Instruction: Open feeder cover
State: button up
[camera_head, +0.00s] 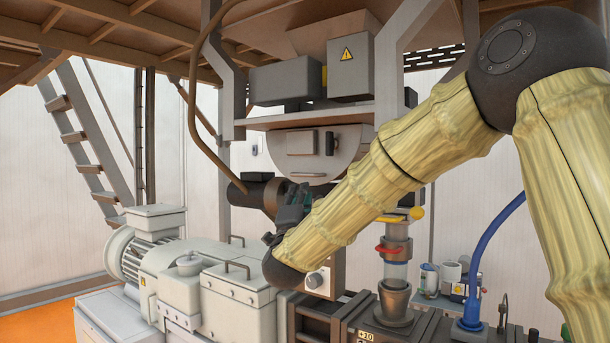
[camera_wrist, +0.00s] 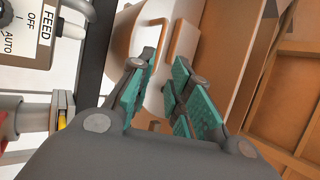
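The feeder has a rounded grey front (camera_head: 345,158) under a shelf, with a raised rectangular plate and a small dark latch or knob (camera_head: 329,143) on it. I take this front to be the feeder cover; it looks closed. My gripper (camera_head: 293,203) is just below it, partly hidden by my forearm. In the wrist view my gripper (camera_wrist: 164,68) has its teal-padded fingers apart, with a pale surface and brown-edged bars (camera_wrist: 185,36) beyond them. I see nothing held between the pads. Whether the fingers touch the cover cannot be told.
A control box (camera_head: 325,280) with a knob is below my gripper; its FEED label (camera_wrist: 46,25) shows in the wrist view. A dark horizontal cylinder (camera_head: 248,192) is left of my gripper. A pipe with a red-handled valve (camera_head: 393,249) stands right. Grey boxes (camera_head: 350,68) sit above.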

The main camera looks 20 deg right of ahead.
aim_at(304, 176)
jog(key=p+x, duration=0.4)
jog(key=x, duration=0.4)
jog(key=shift+w+d+r, duration=0.15)
jog(key=shift+w+r, duration=0.05)
jog(key=shift+w, duration=0.05)
jog(key=shift+w+d+r+p, duration=0.1)
jog(key=shift+w+p, duration=0.15)
jog(key=shift+w, duration=0.1)
jog(key=shift+w+d+r+p, duration=0.15)
jog(key=shift+w+p, duration=0.1)
jog(key=shift+w, duration=0.05)
grip_shut()
